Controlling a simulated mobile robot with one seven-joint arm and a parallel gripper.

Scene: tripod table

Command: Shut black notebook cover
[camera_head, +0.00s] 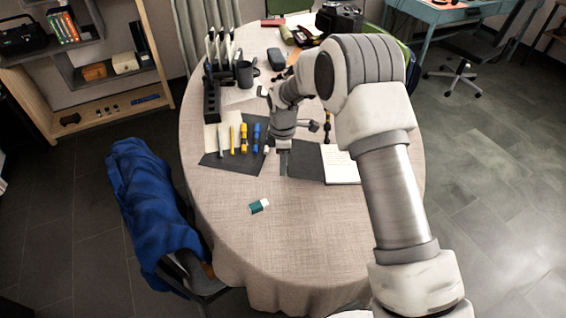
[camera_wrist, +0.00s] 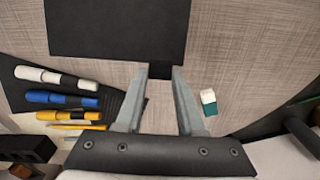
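The notebook lies open on the round table, with its white page block (camera_head: 341,166) at the right and its black cover (camera_head: 308,168) spread flat to the left. The cover also shows as a dark sheet at the top of the wrist view (camera_wrist: 115,28). My gripper (camera_head: 284,168) points down at the cover's left edge. In the wrist view my gripper (camera_wrist: 160,72) is open, with a gap between its fingers. A small black patch shows between the fingertips at the cover's edge; I cannot tell whether they touch it. The white pages are out of the wrist view.
Markers (camera_wrist: 62,100) lie on a dark mat (camera_head: 218,163) left of my gripper. A green and white eraser (camera_head: 259,206) lies in front. A black pen rack (camera_head: 211,103) and a dark mug (camera_head: 245,74) stand farther back. The table's front (camera_head: 300,245) is clear.

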